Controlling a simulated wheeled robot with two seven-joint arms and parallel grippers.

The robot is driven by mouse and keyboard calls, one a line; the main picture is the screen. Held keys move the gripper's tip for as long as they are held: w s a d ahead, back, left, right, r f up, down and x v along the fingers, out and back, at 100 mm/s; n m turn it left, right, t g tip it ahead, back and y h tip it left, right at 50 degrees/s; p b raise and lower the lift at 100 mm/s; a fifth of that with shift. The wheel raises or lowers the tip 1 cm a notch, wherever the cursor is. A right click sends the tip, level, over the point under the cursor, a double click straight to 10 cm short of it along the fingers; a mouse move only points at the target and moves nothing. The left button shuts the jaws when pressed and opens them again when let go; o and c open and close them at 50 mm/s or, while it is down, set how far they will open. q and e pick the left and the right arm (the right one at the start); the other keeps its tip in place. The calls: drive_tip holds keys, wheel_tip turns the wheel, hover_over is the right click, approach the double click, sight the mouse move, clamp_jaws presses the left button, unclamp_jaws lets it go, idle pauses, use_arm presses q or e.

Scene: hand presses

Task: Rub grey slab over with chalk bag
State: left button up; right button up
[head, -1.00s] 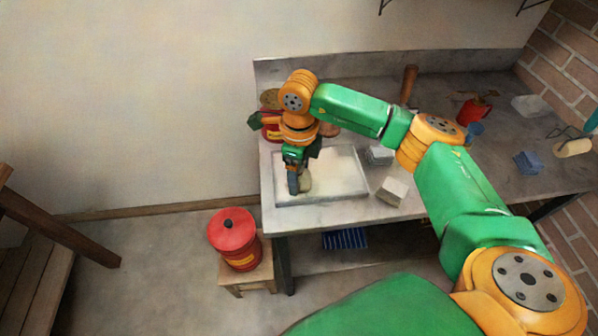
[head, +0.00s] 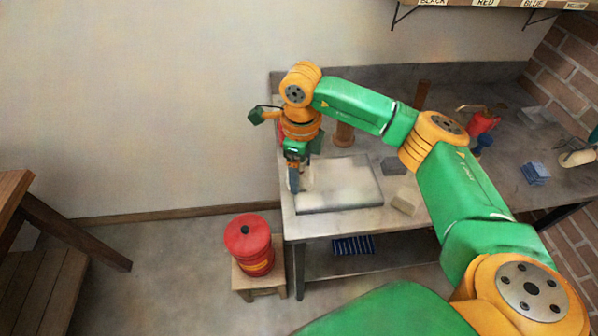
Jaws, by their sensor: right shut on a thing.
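The grey slab (head: 362,192) lies flat near the left front corner of the bench, with a broad whitish area over much of its top. My right gripper (head: 294,185) points down at the slab's left edge, shut on the chalk bag (head: 306,179). The bag is small and pale, and the fingers partly hide it. It looks to be at or just above the slab's surface; I cannot tell if it touches. My left gripper is not in view.
Pale blocks (head: 405,200) and a dark grey block (head: 395,165) sit right of the slab. A wooden tool (head: 345,128) stands behind it. Red and blue items (head: 484,122) stand farther right. A red canister (head: 249,243) stands on a low stool left of the bench.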

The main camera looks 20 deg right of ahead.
drive_tip(key=shift+a+r+p, duration=0.1)
drive_tip(key=shift+r+p, duration=0.75)
drive_tip(key=shift+r, duration=0.65)
